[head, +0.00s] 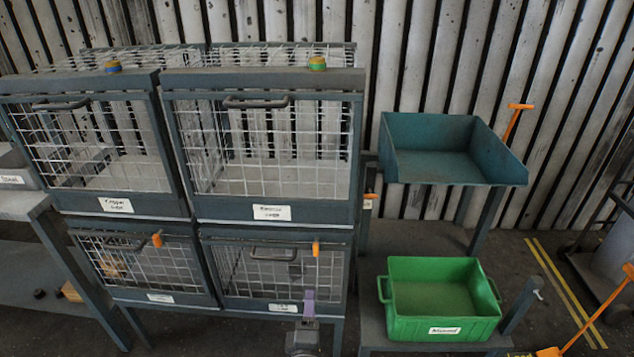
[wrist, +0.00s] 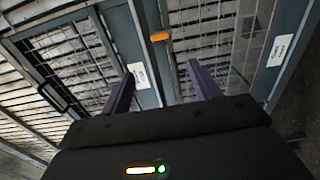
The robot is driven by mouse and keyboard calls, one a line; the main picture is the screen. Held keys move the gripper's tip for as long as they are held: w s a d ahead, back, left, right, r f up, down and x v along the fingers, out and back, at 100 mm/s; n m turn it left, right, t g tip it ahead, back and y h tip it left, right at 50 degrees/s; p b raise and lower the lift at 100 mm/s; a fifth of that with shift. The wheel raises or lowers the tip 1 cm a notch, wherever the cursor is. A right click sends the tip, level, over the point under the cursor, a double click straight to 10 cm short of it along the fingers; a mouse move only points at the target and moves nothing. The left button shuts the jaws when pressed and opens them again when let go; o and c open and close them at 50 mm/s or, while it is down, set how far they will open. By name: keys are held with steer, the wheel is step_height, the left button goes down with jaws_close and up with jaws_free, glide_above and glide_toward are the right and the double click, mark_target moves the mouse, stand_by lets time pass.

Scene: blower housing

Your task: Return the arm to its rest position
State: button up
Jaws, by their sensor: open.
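My gripper (wrist: 156,88) is open in the wrist view, with two purple fingers apart and nothing between them. In the head view my gripper (head: 308,304) shows only partly at the bottom, in front of the lower right cage. The wrist view looks at the cage fronts (wrist: 75,60), with an orange latch (wrist: 159,37) and white labels beyond the fingers. The rest of my arm is mostly out of view.
Mesh cages (head: 265,150) with handles stand close in front of my gripper. A blue-grey tray (head: 440,165) and a green bin (head: 440,300), which looks empty, are to the right. A grey bench (head: 25,205) stands left. Open floor lies right, near yellow lines.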

steer(key=d+f+m+g+h, duration=0.2)
steer(key=d+f+m+g, duration=0.3)
steer(key=d+m+g, duration=0.45)
steer(key=s+d+r+m+g+y, duration=0.1)
steer(key=s+d+r+m+g, duration=0.25)
steer(key=r, duration=0.35)
steer(key=s+d+r+m+g+y, duration=0.2)
steer(key=s+d+r+m, duration=0.3)
steer(key=r, duration=0.3)
step_height(320, 180, up, 17)
steer(key=p, duration=1.7)
steer(key=shift+f, duration=0.15)
steer(key=shift+s+a, duration=0.1)
